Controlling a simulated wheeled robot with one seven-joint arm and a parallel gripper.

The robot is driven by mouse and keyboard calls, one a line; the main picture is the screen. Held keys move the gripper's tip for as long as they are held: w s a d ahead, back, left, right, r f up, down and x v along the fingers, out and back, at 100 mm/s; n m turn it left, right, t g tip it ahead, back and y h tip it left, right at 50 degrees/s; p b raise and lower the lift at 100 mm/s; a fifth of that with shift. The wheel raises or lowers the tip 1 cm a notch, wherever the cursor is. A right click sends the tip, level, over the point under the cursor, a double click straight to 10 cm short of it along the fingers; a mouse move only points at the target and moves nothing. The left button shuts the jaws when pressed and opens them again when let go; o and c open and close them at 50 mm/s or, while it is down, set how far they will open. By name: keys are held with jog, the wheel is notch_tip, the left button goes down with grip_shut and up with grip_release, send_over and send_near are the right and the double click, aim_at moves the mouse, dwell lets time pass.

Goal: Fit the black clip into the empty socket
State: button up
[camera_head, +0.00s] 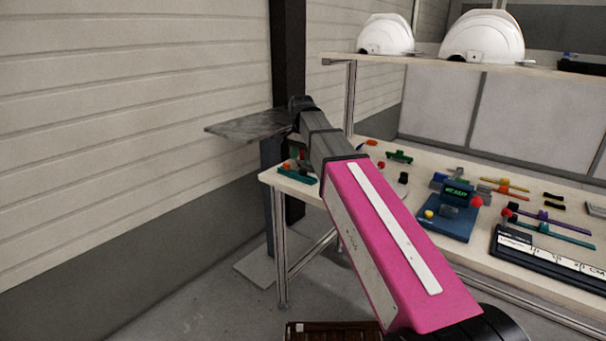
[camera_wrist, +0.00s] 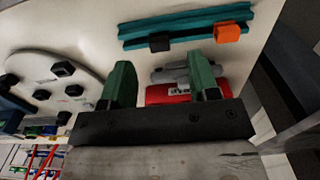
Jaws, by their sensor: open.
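A black clip (camera_wrist: 160,42) sits at the edge of a teal rail (camera_wrist: 188,24) in the wrist view, beside an orange clip (camera_wrist: 228,33). My gripper (camera_wrist: 161,82) is open, its two green fingers apart, below the rail in the picture and not touching the black clip. A white rounded panel (camera_wrist: 38,75) at the left carries several black pieces; I cannot tell which spot is the empty socket. In the head view a teal piece (camera_head: 297,175) shows at the table's left end; my arm hides part of that area, and the gripper fingers are not clear there.
A red object (camera_wrist: 185,95) and a grey one lie behind the fingers. The table (camera_head: 478,232) also holds a blue device (camera_head: 445,224), a black ruler tray (camera_head: 545,262) and coloured tools. White helmets (camera_head: 482,37) stand on the shelf above. A grey plate (camera_head: 250,126) juts out at the left.

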aim_at(302, 170)
jog(key=shift+d+f, duration=0.1)
jog(key=shift+f, duration=2.6)
jog(key=c, duration=1)
